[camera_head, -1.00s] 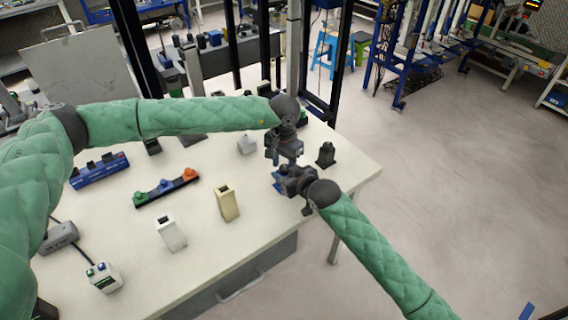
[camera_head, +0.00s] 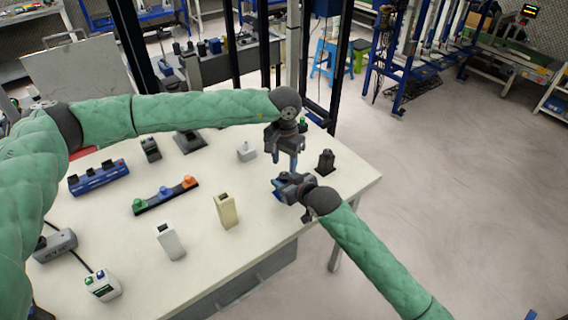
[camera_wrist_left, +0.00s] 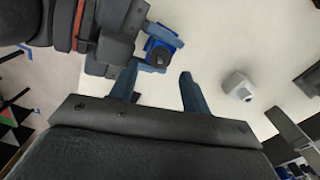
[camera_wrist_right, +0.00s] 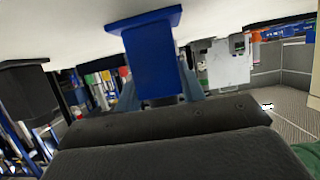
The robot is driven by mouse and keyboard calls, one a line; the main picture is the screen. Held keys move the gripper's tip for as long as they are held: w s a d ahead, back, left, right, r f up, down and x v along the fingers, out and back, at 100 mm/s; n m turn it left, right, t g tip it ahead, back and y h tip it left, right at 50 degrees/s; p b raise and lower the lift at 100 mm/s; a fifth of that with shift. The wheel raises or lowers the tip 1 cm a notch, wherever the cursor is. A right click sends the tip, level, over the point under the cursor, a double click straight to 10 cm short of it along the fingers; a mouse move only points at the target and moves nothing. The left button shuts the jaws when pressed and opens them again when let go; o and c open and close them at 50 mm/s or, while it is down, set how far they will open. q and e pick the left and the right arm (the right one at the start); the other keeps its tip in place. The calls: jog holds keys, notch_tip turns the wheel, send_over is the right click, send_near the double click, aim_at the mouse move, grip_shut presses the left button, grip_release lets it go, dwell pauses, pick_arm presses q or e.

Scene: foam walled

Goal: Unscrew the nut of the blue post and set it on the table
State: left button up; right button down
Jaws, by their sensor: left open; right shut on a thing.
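The blue post (camera_wrist_right: 155,60) is between the fingers of my right gripper (camera_head: 280,188), which is shut on it. In the right wrist view its wide blue flange is toward the white table; I cannot tell if they touch. In the left wrist view the blue post (camera_wrist_left: 151,44) shows end-on with a dark round piece (camera_wrist_left: 160,56) at its middle; I cannot tell whether this is the nut. My left gripper (camera_wrist_left: 160,85) is open, its fingers apart, beside and above the right gripper. Nothing shows between its fingers. It also shows in the head view (camera_head: 288,166).
A dark post (camera_head: 326,162) stands right of the grippers near the table edge. A grey block (camera_head: 246,151) stands to their left. Beige (camera_head: 227,211) and white (camera_head: 170,241) holders and a strip with coloured pieces (camera_head: 165,195) stand further left. Bare table (camera_head: 200,275) lies in front.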

jog(key=c, duration=0.8)
grip_release()
jog(key=shift+o, duration=0.2)
jog(key=shift+s, duration=0.1)
